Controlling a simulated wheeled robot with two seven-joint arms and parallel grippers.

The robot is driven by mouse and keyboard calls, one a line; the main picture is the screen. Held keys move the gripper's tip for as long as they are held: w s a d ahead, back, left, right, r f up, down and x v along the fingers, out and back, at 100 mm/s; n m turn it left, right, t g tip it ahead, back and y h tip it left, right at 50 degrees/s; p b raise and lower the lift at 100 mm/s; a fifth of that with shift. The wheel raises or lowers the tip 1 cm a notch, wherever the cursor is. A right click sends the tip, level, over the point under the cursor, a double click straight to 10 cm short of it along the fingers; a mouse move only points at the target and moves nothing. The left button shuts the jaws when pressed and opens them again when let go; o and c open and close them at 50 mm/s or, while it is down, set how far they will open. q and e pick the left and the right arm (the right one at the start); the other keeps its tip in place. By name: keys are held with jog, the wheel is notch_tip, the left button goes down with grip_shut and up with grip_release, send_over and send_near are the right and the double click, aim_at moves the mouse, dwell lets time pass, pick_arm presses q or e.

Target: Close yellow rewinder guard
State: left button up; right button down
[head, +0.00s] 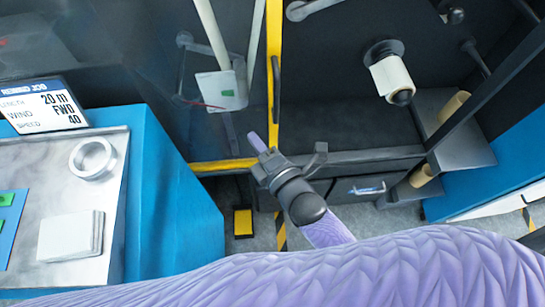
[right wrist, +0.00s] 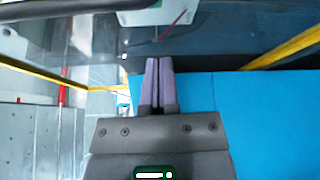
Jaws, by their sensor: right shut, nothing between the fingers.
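The yellow rewinder guard (head: 274,40) is a clear panel in a yellow frame, with its upright edge in the middle of the head view and its bottom edge running left. A dark handle (head: 276,88) sits on the upright. To its right the machine bay is uncovered. My right gripper (head: 256,142) is shut and empty, its fingers near the guard's lower corner; I cannot tell whether they touch the frame. The right wrist view shows the closed fingers (right wrist: 158,82) in front of the dark clear panel, with yellow bars to either side. My left gripper is not in view.
A white roll (head: 392,76) sits on a spindle in the bay. A blue cabinet with a metal top (head: 110,210) stands at left, holding a tape ring (head: 92,158), white cards (head: 70,236) and a display (head: 42,106). A yellow pedal (head: 243,222) is on the floor.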

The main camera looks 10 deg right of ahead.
jog(key=w+d, duration=0.2)
jog(key=d, duration=0.1)
jog(key=shift+d+r, duration=0.1)
jog(key=shift+r, duration=0.1)
jog(key=shift+d, duration=0.1)
